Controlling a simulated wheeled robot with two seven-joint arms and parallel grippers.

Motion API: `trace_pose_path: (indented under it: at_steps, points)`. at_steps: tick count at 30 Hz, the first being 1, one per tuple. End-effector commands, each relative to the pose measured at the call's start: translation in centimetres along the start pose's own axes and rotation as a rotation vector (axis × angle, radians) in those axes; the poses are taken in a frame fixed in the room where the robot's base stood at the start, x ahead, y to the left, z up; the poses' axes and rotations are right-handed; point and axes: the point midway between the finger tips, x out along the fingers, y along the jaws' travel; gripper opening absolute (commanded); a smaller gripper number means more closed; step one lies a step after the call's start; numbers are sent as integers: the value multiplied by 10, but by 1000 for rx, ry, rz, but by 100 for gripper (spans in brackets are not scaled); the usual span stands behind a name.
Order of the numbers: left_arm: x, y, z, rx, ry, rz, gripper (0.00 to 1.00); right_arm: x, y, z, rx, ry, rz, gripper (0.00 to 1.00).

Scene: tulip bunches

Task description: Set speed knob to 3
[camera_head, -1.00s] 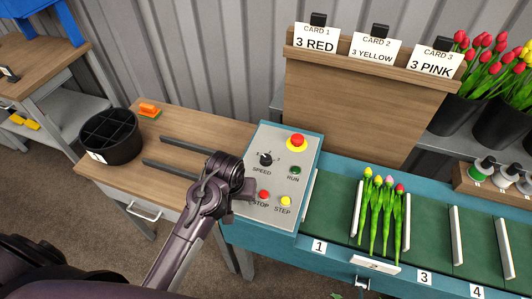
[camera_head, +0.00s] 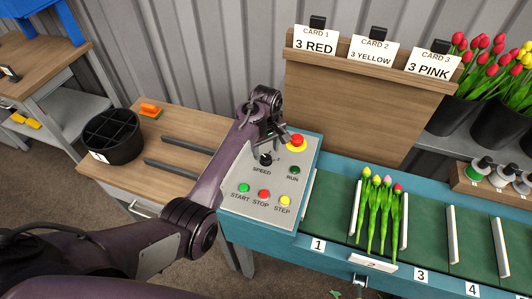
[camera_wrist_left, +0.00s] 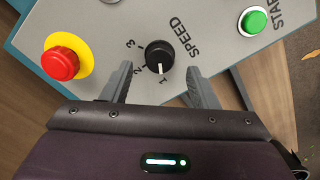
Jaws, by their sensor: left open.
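The black speed knob (camera_head: 266,159) is on the grey control panel (camera_head: 252,206). It also shows in the left wrist view (camera_wrist_left: 159,53), with its white pointer mark towards the 1; the 2 and 3 lie around to the left. My left gripper (camera_head: 270,141) is over the upper part of the panel, at the knob. In the left wrist view its two fingers (camera_wrist_left: 160,74) are apart, one on each side of the knob, with gaps to it. I cannot tell how far above the panel the tips are. My right gripper is not in view.
A red stop button on yellow (camera_head: 297,140) sits close to the right of the gripper. Green START (camera_head: 243,188), red STOP (camera_head: 264,194) and yellow STEP (camera_head: 285,201) buttons are lower on the panel. Tulips (camera_head: 381,215) lie on the conveyor to the right.

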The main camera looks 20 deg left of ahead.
Motion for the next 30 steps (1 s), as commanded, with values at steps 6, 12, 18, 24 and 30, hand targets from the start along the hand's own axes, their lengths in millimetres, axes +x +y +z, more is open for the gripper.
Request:
trace_pose_path:
  at_steps: [6, 12, 18, 24, 30]
  points:
    - [28, 0, 0, 2, 0, -1, 54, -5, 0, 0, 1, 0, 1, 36]
    - [35, 0, 0, 2, 2, 1, 54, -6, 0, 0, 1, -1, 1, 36]
    - [35, 0, 0, 2, 2, 1, 50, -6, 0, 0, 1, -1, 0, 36]
    - [35, 0, 0, 2, 2, 1, 24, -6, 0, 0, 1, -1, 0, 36]
    - [35, 0, 0, 3, 1, 1, 9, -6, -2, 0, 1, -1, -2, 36]
